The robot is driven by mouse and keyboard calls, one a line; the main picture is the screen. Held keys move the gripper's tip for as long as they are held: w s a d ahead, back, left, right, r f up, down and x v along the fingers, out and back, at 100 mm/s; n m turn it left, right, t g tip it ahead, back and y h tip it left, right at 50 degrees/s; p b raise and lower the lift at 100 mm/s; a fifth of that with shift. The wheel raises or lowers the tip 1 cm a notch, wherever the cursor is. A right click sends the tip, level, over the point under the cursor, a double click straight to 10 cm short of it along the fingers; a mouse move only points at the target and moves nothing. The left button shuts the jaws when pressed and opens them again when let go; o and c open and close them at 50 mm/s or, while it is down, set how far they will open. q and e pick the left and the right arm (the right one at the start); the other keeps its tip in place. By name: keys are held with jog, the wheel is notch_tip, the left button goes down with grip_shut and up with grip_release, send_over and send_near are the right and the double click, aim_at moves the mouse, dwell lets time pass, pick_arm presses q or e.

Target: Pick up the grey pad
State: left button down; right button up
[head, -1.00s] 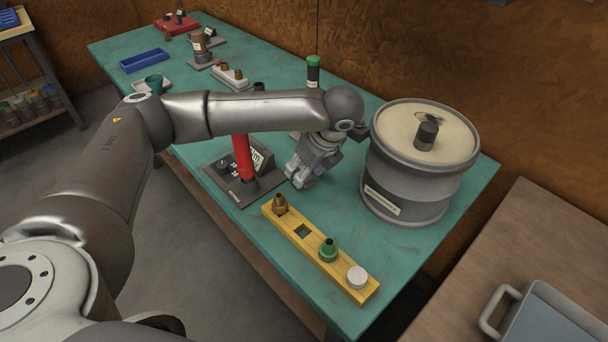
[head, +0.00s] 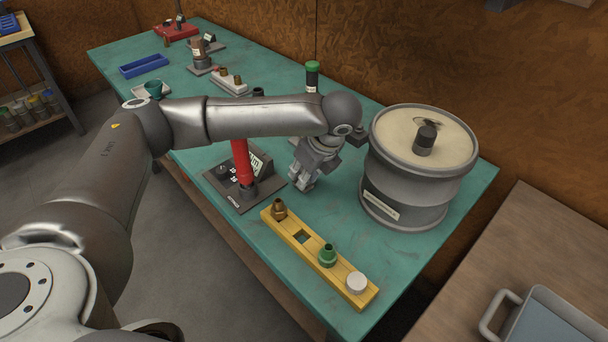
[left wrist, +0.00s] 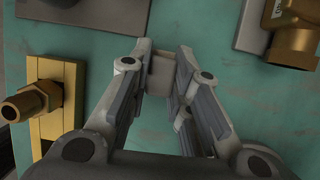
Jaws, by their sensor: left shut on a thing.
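My left gripper (head: 302,183) is low over the green bench, between the yellow rack and the large grey drum. In the left wrist view its fingers (left wrist: 160,78) are closed on a small grey block, the grey pad (left wrist: 159,74). The pad sits between the fingertips with green bench top around it. In the head view the fingers hide the pad, and I cannot tell whether it touches the bench. My right gripper is not in view.
A yellow rack (head: 343,275) with brass, green and white fittings stands in front of the gripper. The grey drum (head: 410,190) is close on the right. A dark plate (head: 218,180) with a red-handled part is to the left.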

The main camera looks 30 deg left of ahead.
pick_arm(q)
jog(key=shift+r, duration=0.45)
jog(key=s+d+r+p, duration=0.2)
jog(key=s+d+r, duration=0.4)
jog(key=s+r, duration=0.5)
jog(key=shift+s+r+p, duration=0.35)
jog(key=shift+s+r, duration=0.05)
jog(key=shift+s, duration=0.45)
jog(key=c, duration=1.9)
grip_release()
grip_shut()
